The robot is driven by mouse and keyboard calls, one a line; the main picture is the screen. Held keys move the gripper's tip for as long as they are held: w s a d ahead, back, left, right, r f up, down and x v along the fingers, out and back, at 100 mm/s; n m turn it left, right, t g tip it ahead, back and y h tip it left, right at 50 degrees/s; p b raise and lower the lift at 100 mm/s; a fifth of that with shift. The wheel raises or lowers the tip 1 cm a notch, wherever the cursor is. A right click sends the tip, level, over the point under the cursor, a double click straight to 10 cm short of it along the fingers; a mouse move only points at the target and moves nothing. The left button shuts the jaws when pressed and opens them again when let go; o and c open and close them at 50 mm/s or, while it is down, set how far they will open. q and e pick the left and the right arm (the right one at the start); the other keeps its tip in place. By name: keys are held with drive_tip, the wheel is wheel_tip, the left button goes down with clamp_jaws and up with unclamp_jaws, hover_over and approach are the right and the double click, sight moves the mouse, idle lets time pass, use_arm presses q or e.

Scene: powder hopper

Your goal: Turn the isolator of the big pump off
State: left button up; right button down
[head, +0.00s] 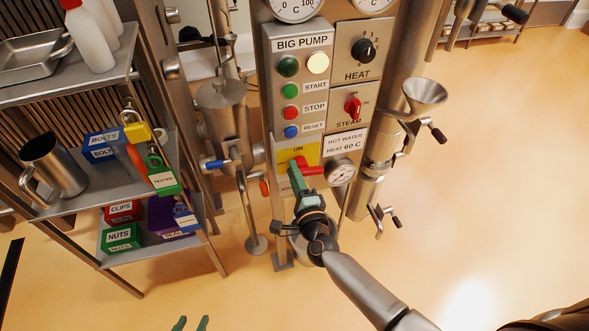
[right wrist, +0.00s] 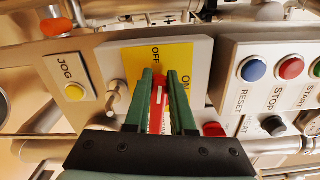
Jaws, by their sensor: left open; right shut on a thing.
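The big pump's isolator has a yellow plate (head: 300,153) with ON at its top, low on the BIG PUMP panel (head: 301,62). Its red handle (head: 312,169) lies roughly crosswise. My right gripper (head: 296,172) is shut on this handle. In the right wrist view the red handle (right wrist: 158,96) is between my green fingers (right wrist: 160,105), its visible end towards the OFF mark on the yellow plate (right wrist: 172,60); the ON mark is to the right. The fingers hide part of the handle. My left gripper (head: 190,323) is open and empty at the bottom edge, far from the panel.
START, STOP and RESET buttons (head: 291,131) sit above the isolator. A red steam switch (head: 353,109) and a dial gauge (head: 341,172) are close on the right. A yellow JOG button (right wrist: 75,92) is near. Shelves (head: 110,245) with labelled bins and padlocks stand left. Floor (head: 500,180) right is clear.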

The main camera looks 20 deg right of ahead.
drive_tip(key=shift+f+n, duration=0.2)
drive_tip(key=shift+n, duration=0.7)
drive_tip(key=c, duration=0.8)
unclamp_jaws()
drive_tip(key=shift+o, duration=0.2)
drive_tip(key=s+p, duration=0.3)
drive_tip(key=s, duration=0.9)
drive_tip(key=shift+s+d, duration=0.2)
drive_tip(key=shift+s, duration=0.1)
